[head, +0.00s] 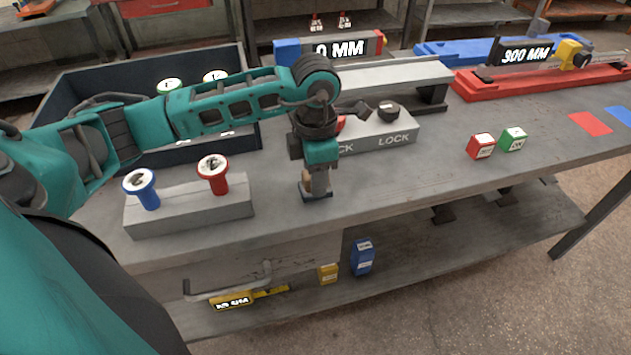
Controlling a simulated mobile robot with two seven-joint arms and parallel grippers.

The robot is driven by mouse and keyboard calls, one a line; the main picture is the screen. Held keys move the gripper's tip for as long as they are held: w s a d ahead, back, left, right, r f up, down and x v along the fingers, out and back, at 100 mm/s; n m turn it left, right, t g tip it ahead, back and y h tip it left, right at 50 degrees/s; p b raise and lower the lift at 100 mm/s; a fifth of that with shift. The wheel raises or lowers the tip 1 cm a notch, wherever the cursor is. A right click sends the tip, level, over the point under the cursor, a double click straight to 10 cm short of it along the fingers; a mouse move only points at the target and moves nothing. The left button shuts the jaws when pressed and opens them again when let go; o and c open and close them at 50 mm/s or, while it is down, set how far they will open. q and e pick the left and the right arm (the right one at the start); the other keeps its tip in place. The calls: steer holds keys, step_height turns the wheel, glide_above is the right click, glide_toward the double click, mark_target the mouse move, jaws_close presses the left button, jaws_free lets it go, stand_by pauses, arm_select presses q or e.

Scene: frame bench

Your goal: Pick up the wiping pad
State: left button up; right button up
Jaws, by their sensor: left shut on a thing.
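My left gripper (317,186) points straight down at the front part of the grey bench top, right of the grey block with the two knobs. It is shut on a small tan and dark piece (308,185), which looks like the wiping pad. The fingers hide most of it. Its lower edge is at or just above the bench top; I cannot tell whether it touches. My right gripper is not in view.
A grey block with blue and red knobs (190,212) stands to the left. The LOCK block (375,139) is close behind my gripper. Red (481,147) and green (513,139) cubes stand right. The bench top (400,190) is clear right of my gripper.

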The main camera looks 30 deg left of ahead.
arm_select(q)
step_height(320, 180, up, 20)
steer(key=p, duration=0.2)
stand_by(0.4)
